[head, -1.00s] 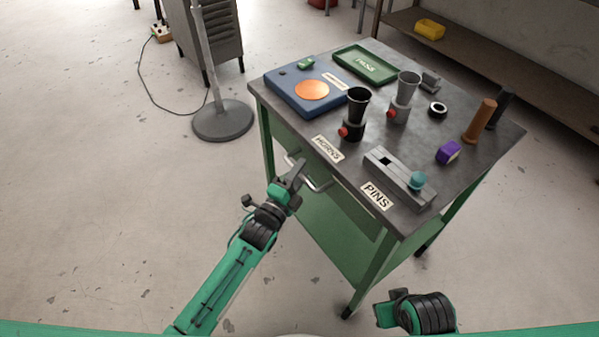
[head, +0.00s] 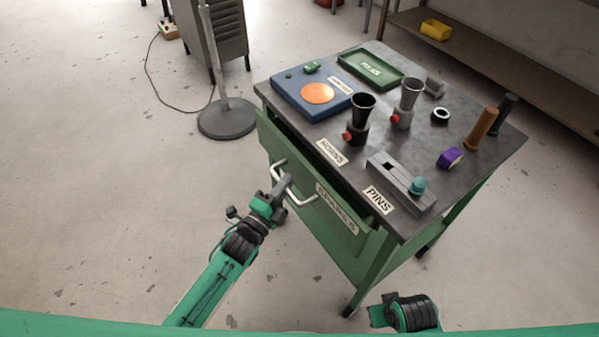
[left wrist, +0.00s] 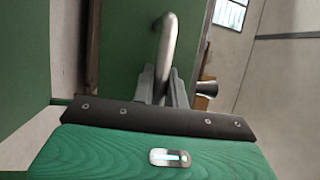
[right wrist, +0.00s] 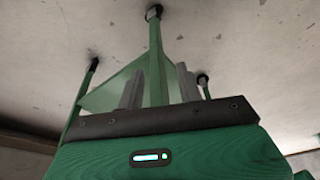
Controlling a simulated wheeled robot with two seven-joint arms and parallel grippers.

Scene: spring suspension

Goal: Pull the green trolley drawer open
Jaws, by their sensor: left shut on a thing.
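The green trolley (head: 385,262) has a drawer (head: 350,247) whose front stands out from the body, with a dark gap beneath the tabletop. The drawer front carries a white label and a bent metal handle (head: 306,199). My left gripper (head: 284,184) is shut on the handle at its left part. In the left wrist view the handle bar (left wrist: 168,42) rises between the two grey fingers. My right gripper (right wrist: 158,82) is empty with its fingers apart, low near the trolley's front right leg. The drawer's inside is mostly hidden.
The grey trolley top (head: 420,140) bears a blue box (head: 295,100), a green tray (head: 385,80), two cups, a grey block (head: 385,168) and several small items. A stand with a round base (head: 228,120) is at left.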

